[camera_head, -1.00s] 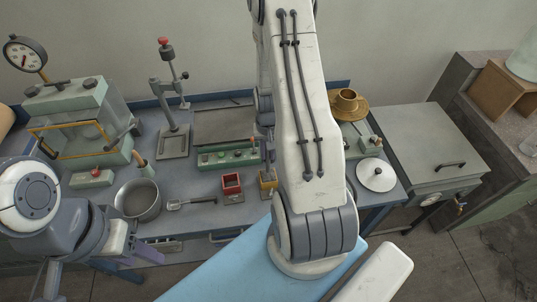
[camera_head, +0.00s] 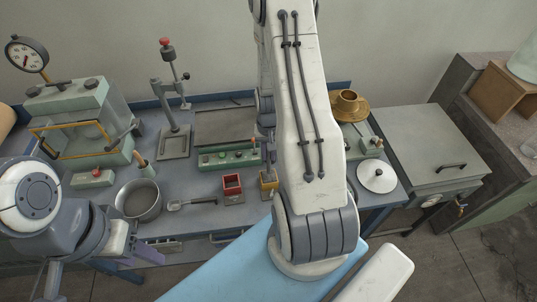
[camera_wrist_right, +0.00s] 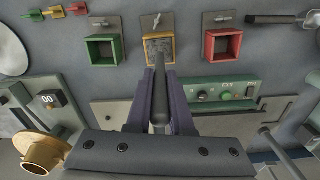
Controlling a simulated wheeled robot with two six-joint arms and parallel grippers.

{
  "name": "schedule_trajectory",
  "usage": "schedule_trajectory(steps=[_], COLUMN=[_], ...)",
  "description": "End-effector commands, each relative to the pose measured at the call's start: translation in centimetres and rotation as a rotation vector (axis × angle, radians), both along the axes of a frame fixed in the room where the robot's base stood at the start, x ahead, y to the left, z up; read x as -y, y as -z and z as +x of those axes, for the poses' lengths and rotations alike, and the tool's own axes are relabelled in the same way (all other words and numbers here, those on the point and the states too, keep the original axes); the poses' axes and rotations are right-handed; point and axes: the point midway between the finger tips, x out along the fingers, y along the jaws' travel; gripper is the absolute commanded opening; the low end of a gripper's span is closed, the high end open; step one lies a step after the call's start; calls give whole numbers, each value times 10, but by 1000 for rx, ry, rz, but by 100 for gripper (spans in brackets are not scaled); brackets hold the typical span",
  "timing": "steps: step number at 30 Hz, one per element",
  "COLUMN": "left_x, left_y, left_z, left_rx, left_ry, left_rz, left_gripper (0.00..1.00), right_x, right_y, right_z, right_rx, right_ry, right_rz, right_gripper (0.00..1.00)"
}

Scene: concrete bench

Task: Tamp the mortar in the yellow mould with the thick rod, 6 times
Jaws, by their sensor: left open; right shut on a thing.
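The yellow mould (camera_head: 268,184) stands near the bench's front, partly behind my right arm in the head view. In the right wrist view the yellow mould (camera_wrist_right: 145,49) is top centre, with grey mortar (camera_wrist_right: 160,45) inside. My right gripper (camera_wrist_right: 158,80) is shut on a thick grey rod (camera_wrist_right: 159,98). The rod points at the yellow mould and its far end overlaps the mould's near side in that view; I cannot tell whether it touches the mortar. My left gripper (camera_head: 140,253) is open and empty at the bench's front left, away from the mould.
A red mould (camera_head: 232,187) stands left of the yellow one in the head view; a green mould (camera_wrist_right: 103,50) shows in the wrist view. A grey pot (camera_head: 138,202), a scoop (camera_head: 190,203) and a green control box (camera_head: 232,159) stand nearby. A brass cup (camera_head: 348,102) is behind right.

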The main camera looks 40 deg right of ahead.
Motion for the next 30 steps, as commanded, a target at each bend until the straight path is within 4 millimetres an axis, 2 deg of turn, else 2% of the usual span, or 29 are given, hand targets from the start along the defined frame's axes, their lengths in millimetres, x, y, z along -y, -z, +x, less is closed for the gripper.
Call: schedule_trajectory(steps=[5,14,15,21,30], left_x=[0,0,0,0,0], left_y=[0,0,-1,0,0], left_z=[0,0,0,0,0], left_rx=[0,0,0,0,0], left_ry=[0,0,0,0,0], left_rz=[0,0,0,0,0], left_gripper=[51,51,51,51,51], right_x=[-8,-8,-5,0,0], right_y=[0,41,29,3,0], right_z=[-3,-4,-1,1,0], right_rx=[0,-3,4,4,1], right_ry=[-2,0,1,1,0], right_rz=[0,1,-2,-2,-1], right_gripper=[0,0,0,0,0])
